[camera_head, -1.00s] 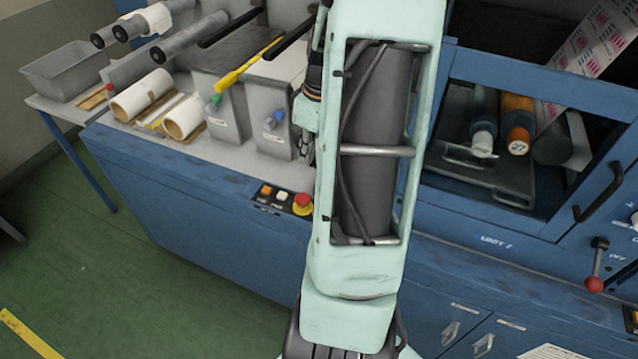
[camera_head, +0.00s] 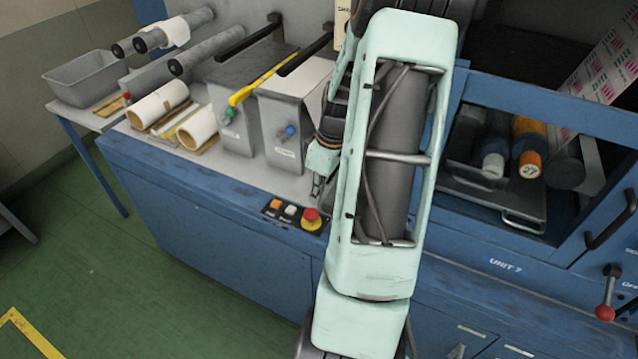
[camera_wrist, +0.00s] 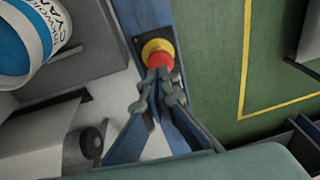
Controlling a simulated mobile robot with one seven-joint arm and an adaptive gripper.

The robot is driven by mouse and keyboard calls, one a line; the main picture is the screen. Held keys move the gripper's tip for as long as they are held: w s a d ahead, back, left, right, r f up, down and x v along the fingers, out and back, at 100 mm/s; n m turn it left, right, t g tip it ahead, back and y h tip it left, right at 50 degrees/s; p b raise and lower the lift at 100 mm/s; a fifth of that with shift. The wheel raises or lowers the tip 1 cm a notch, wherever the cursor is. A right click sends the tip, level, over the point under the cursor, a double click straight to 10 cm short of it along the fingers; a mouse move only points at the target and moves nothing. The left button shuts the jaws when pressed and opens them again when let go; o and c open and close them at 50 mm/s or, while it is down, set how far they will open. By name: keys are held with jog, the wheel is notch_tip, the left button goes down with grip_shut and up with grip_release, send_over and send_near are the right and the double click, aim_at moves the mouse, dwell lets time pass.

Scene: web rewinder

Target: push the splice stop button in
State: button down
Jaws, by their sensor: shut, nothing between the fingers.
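A red mushroom button (camera_head: 311,215) on a round yellow collar sits at the right end of a small black panel on the front edge of the blue cabinet. It also shows in the wrist view (camera_wrist: 159,61), straight beyond my fingertips. I cannot read a label for it. My gripper (camera_head: 318,188) is shut and empty, just above and behind the red button in the head view. In the wrist view my fingertips (camera_wrist: 161,82) overlap the button's near edge. I cannot tell whether they touch it.
An orange button (camera_head: 276,204) and a white button (camera_head: 290,210) sit left of the red one. Two grey boxes (camera_head: 236,129) with green and blue knobs stand behind the panel. Green floor (camera_head: 150,285) in front is clear.

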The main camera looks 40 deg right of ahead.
aim_at(312, 212)
jog(key=shift+w+a+f, duration=0.15)
jog(key=shift+f, duration=0.85)
jog(key=shift+w+a+f, duration=0.1)
jog(key=shift+f, duration=0.85)
